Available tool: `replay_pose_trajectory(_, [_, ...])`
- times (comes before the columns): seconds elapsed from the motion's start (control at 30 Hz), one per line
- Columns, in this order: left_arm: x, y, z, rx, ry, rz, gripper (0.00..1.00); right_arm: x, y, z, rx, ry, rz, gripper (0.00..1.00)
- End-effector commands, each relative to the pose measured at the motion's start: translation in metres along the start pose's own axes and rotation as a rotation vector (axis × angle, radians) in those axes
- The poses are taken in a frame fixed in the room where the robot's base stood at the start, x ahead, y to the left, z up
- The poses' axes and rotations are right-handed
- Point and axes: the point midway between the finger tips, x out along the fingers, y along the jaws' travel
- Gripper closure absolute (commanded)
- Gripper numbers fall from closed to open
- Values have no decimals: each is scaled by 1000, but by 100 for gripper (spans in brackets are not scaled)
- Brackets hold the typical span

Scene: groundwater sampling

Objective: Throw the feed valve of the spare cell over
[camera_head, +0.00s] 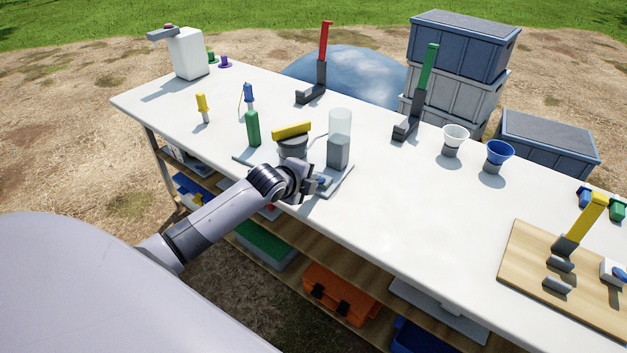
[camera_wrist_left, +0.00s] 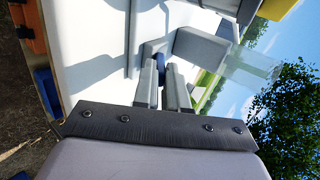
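A cell stands on a grey base plate (camera_head: 343,187) at the table's near edge. It has a clear cylinder (camera_head: 340,122) on a grey block (camera_head: 338,152). Beside it is a dark round body (camera_head: 292,146) with a yellow handle (camera_head: 291,130) across its top. My left gripper (camera_head: 318,184) is at the plate's near edge, in front of the block. A small blue piece (camera_wrist_left: 162,62) shows between its fingertips (camera_wrist_left: 164,72) in the left wrist view; whether they grip it I cannot tell. I cannot tell which part is the feed valve. My right gripper is out of view.
A green bottle (camera_head: 253,128) stands left of the cell. Red (camera_head: 323,45) and green (camera_head: 429,66) upright levers stand behind. Two cups, one white (camera_head: 455,134) and one blue (camera_head: 499,151), are to the right. A wooden board (camera_head: 530,262) with a yellow lever lies at far right.

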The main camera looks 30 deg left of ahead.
Motion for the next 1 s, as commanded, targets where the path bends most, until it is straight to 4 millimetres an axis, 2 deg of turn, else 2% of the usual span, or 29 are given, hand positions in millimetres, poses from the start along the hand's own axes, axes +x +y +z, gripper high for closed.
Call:
replay_pose_trajectory(0.17, [0, -1, 0, 0, 0, 2, 100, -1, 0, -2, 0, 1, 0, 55])
replay_pose_trajectory(0.5, [5, -31, 0, 0, -2, 156, 100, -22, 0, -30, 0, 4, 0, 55])
replay_pose_trajectory(1.0, [10, -37, 0, -2, 0, 214, 100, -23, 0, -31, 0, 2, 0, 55])
